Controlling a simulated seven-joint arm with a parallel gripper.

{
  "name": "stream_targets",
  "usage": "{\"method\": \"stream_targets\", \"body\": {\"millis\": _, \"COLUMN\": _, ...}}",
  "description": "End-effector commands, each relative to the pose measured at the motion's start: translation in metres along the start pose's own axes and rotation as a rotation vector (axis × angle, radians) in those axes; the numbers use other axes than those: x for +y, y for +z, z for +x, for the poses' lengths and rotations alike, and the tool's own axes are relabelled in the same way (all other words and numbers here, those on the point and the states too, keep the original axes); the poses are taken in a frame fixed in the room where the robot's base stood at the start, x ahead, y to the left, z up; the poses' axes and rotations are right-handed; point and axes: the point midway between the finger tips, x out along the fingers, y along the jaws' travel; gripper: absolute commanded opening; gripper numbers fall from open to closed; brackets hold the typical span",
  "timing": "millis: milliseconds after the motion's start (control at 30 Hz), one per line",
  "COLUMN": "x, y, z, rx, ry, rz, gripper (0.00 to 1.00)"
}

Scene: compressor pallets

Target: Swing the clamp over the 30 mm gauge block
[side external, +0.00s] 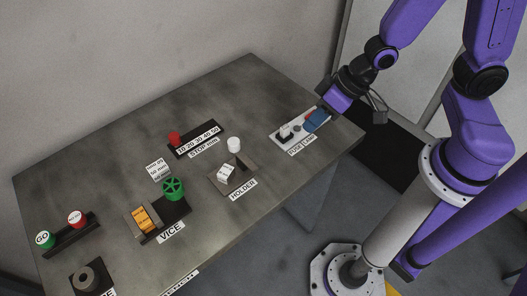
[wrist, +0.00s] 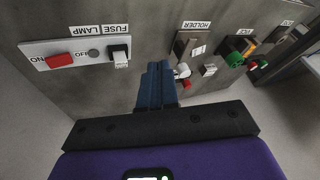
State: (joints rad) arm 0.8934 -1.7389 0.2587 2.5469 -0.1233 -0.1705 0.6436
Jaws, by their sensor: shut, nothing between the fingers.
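The holder (side external: 218,180) is a brown-grey base with an upright part, in the middle of the table. A small white block with dark print (side external: 226,173) sits in it; I cannot read its size. A white round knob (side external: 234,144) stands at the holder's back, perhaps part of the clamp. In the wrist view the holder (wrist: 181,44) and white knob (wrist: 182,71) show beyond the fingers. My gripper (side external: 315,121) is shut and empty, with blue fingers near the fuse and lamp panel, well right of the holder. Its fingers also show in the wrist view (wrist: 157,87).
The white fuse and lamp panel (wrist: 76,48) carries a red switch (wrist: 57,61), a lamp and a fuse. A stop scale with a red piece (side external: 175,138) is behind the holder. The vice with green handwheel (side external: 173,188) and GO button (side external: 45,240) lie further left.

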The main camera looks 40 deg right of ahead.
Motion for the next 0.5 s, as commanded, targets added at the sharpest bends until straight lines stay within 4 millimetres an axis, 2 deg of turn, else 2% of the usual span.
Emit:
{"method": "stream_targets", "body": {"millis": 200, "x": 0.007, "y": -0.010, "z": 0.021, "rx": 0.073, "ry": -0.057, "rz": 0.156, "gripper": 0.00}}
{"method": "stream_targets", "body": {"millis": 500, "x": 0.008, "y": -0.015, "z": 0.028, "rx": 0.108, "ry": -0.091, "rz": 0.221, "gripper": 0.00}}
